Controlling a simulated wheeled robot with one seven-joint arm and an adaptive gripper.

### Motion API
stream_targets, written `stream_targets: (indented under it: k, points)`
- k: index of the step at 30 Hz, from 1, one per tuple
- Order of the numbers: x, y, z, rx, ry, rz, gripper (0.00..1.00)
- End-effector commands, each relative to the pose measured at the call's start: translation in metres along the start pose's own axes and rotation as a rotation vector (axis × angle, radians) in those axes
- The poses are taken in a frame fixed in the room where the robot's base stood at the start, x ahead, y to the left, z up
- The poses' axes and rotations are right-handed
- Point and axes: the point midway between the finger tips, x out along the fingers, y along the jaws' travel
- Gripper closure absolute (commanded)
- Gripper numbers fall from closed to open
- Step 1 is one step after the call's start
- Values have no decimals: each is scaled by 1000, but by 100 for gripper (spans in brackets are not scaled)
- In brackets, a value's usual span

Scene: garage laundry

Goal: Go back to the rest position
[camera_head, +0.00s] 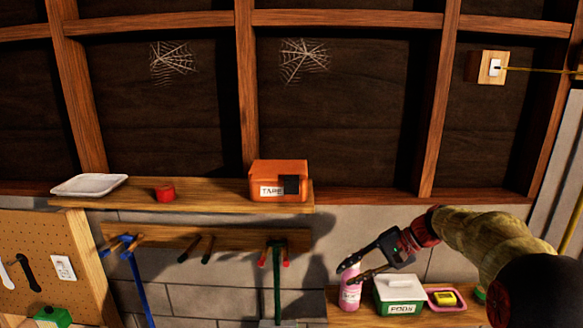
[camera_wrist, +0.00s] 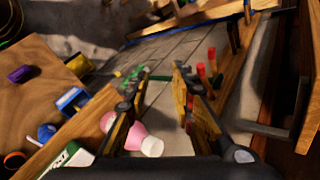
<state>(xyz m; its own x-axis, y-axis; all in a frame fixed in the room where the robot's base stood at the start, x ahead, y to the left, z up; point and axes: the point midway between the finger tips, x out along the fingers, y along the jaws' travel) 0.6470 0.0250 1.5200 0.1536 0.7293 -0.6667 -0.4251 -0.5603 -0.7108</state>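My gripper (camera_head: 347,273) is at the lower right of the head view, in front of the block wall. Its two fingers point left, beside the top of a pink bottle (camera_head: 349,294) and above a white box with a green base marked PODS (camera_head: 398,295). The fingertips (camera_wrist: 161,70) stand apart in the wrist view, with nothing held between them. The pink and white bottle (camera_wrist: 145,138) shows behind the left finger there. Whether a finger touches the bottle cannot be told.
A pink tray (camera_head: 459,304) holds a yellow block on the lower shelf. The upper wooden shelf (camera_head: 215,195) bears a white tray (camera_head: 89,185), a red tin (camera_head: 165,192) and an orange TAPE box (camera_head: 278,174). Tools hang from a rack (camera_head: 222,237). A switch (camera_head: 494,67) is upper right.

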Motion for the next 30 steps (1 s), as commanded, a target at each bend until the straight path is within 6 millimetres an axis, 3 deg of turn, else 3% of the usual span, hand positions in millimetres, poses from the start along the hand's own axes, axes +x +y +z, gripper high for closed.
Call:
stream_targets:
  k: [1,6,15,24,30]
  points:
    - [13,29,15,-10,24,69,76]
    - [32,110,62,-79,112,296,76]
    - [54,231,138,-278,249,582,76]
    - [84,328,195,-490,357,738,76]
    - [112,373,224,-594,416,757,76]
